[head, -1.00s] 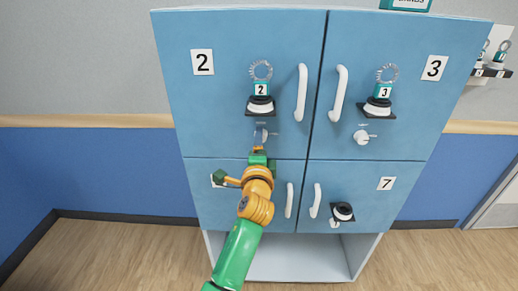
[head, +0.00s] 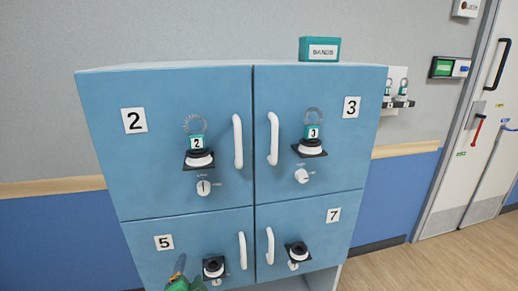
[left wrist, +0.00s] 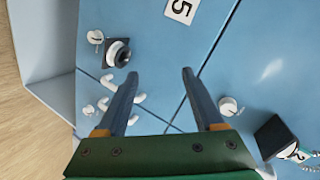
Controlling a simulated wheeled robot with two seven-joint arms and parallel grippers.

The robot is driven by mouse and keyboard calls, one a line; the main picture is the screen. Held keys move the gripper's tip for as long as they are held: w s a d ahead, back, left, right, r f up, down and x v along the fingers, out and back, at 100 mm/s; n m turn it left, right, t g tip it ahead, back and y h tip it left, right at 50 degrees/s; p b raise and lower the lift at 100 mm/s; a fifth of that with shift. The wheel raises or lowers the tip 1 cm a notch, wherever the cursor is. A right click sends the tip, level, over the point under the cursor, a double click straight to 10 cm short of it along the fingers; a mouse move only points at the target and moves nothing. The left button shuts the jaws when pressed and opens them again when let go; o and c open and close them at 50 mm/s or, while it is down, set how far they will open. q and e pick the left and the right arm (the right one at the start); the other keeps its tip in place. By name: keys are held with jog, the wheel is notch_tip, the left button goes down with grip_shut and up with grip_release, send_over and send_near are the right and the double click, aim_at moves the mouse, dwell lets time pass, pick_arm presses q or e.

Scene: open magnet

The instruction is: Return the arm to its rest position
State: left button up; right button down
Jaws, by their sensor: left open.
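My left gripper (left wrist: 160,100) is open and empty in the left wrist view, with its two fingers apart in front of the blue cabinet doors. In the head view only a small part of my left gripper (head: 181,275) shows at the bottom edge, in front of door 5. My right gripper is not in view. The blue cabinet (head: 175,95) has doors marked 2, 3, 5 and 7, and they look shut. Tag 2 (head: 197,143) and tag 3 (head: 313,132) sit on the black-and-white holders of the upper doors.
Lower holders on door 5 (head: 213,267) and door 7 (head: 297,252) carry no tag. White handles (head: 238,141) and knobs (head: 204,188) stick out from the doors. A teal box (head: 320,49) stands on top. A wall rack (head: 398,100) and a door are at right, with clear floor before them.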

pick_arm(q)
jog(key=s+d+f+n+g+h, duration=0.1)
jog(key=s+f+n+g, duration=0.15)
jog(key=s+f, duration=0.4)
jog(key=s+f+n+g+h, duration=0.2)
jog(key=s+f+g, duration=0.1)
jog(key=s, duration=0.6)
jog(key=s+d+f+n+g+h, duration=0.1)
jog(key=s+f+n+g, duration=0.25)
jog(key=s, duration=0.45)
notch_tip(320, 180, down, 17)
jog(key=s+g, duration=0.1)
jog(key=s, duration=0.2)
jog(key=s+a+f+g, duration=0.1)
jog(key=s+a+f, duration=0.1)
jog(key=s+f, duration=0.8)
jog(key=shift+s+a+f+m+g, duration=0.3)
jog(key=shift+s+f+m, duration=0.1)
jog(key=shift+s, duration=0.5)
jog(key=shift+d, duration=0.1)
